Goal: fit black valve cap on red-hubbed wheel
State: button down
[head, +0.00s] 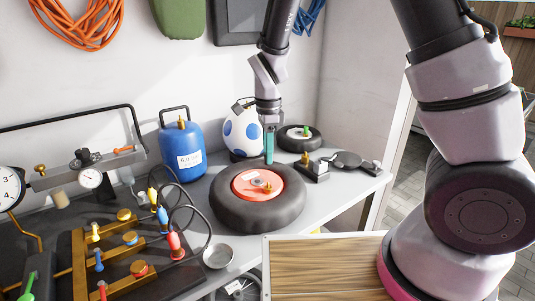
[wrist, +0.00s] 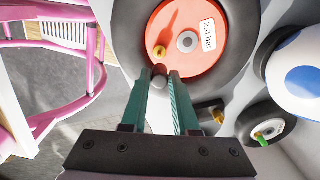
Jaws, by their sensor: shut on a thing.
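The wheel with the red hub (head: 245,183) lies flat on the bench, its black tyre (head: 229,209) around the hub. Its brass valve stem (wrist: 159,52) stands bare on the hub in the wrist view. My gripper (wrist: 160,82) is shut on the small dark valve cap (wrist: 159,72), held at the fingertips. In the wrist view the cap appears just beside the valve stem; I cannot tell the height gap. In the head view my gripper (head: 269,158) is over the back part of the wheel, and the cap cannot be made out.
A smaller wheel (head: 290,142) with a green cap stands behind. A black block with a brass fitting (head: 314,167) is to the right. A blue canister (head: 183,153) and a blue-spotted white tank (head: 242,132) stand at the back. A small metal dish (head: 218,257) and gauge rig are left.

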jog(key=shift+f, duration=2.9)
jog(key=shift+f, duration=1.25)
dwell(0.3)
jog(key=c, duration=0.6)
grip_release()
jog(key=shift+o, duration=0.4)
jog(key=o, duration=0.4)
jog(key=shift+r, duration=0.1)
jog(key=shift+r, duration=4.45)
